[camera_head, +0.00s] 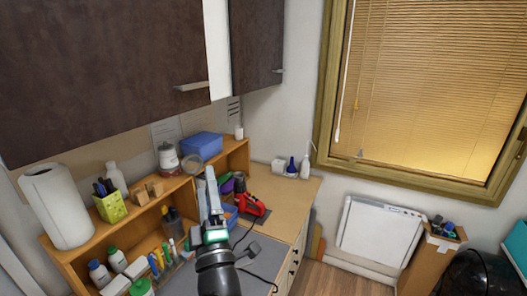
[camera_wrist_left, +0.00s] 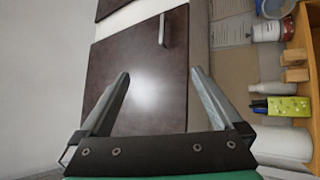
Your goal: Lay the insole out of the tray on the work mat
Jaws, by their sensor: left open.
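My left gripper (camera_head: 209,188) is raised in front of the shelf and above the bench in the head view. In the left wrist view its two fingers (camera_wrist_left: 158,76) stand wide apart with nothing between them. A grey mat (camera_head: 266,258) lies on the bench, partly hidden by my left arm. A blue container (camera_head: 231,217), perhaps the tray, shows partly behind the gripper. I cannot make out the insole in either view. My right gripper is not in view.
A red tool (camera_head: 251,205) lies on the bench right of the gripper. The wooden shelf (camera_head: 150,243) holds bottles; a blue box (camera_head: 201,145) and paper roll (camera_head: 57,207) stand on top. Dark cabinets (camera_head: 100,70) hang above.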

